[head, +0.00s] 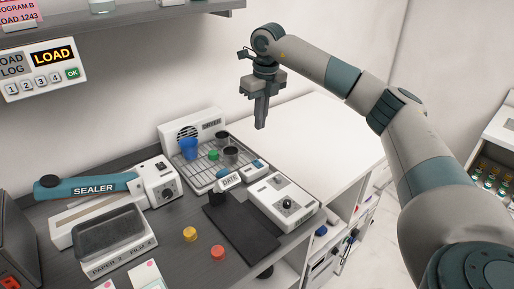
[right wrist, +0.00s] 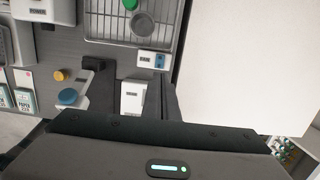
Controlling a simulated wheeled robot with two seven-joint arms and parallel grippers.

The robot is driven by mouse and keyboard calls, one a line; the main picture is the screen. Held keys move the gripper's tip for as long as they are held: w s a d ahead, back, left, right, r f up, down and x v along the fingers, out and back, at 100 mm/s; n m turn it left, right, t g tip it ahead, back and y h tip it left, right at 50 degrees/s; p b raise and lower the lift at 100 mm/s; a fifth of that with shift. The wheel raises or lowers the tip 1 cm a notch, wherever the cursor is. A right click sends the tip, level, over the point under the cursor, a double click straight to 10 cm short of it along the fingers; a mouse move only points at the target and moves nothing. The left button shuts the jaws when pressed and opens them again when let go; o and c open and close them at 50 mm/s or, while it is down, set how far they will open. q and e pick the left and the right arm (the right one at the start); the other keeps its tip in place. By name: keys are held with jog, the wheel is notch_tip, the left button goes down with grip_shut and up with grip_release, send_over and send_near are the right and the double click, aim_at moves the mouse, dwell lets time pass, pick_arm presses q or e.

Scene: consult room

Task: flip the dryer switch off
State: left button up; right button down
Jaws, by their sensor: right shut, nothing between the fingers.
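The dryer's white fan housing (head: 207,126) stands against the wall, with a wire rack (head: 186,178) in front. A small white switch box with a blue rocker (head: 256,167) sits at the rack's front right corner. It also shows in the right wrist view (right wrist: 152,60), above the fingers. Which way the rocker is tipped is too small to tell. My right gripper (head: 261,124) is shut and empty, pointing down, raised above and apart from the switch box. My left gripper is not in view.
The rack holds a blue cup (head: 188,148), dark cups (head: 230,155) and a green piece (head: 213,155). A white box with a knob (head: 283,203), a dark mat (head: 240,236) and a sealer (head: 92,188) stand nearby. The white surface (head: 310,135) at right is clear.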

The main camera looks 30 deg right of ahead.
aim_at(256, 161)
jog(key=shift+d, duration=0.1)
jog(key=shift+w+f, duration=0.1)
jog(key=shift+f, duration=0.1)
jog(key=f+p, duration=0.2)
jog(key=f, duration=0.2)
jog(key=w+f+p, duration=0.1)
jog(key=f, duration=0.4)
jog(key=f+p, duration=0.2)
jog(key=f, duration=0.2)
jog(key=shift+w+f+p, duration=0.2)
jog(key=shift+w+p, duration=0.1)
jog(key=shift+f, duration=0.15)
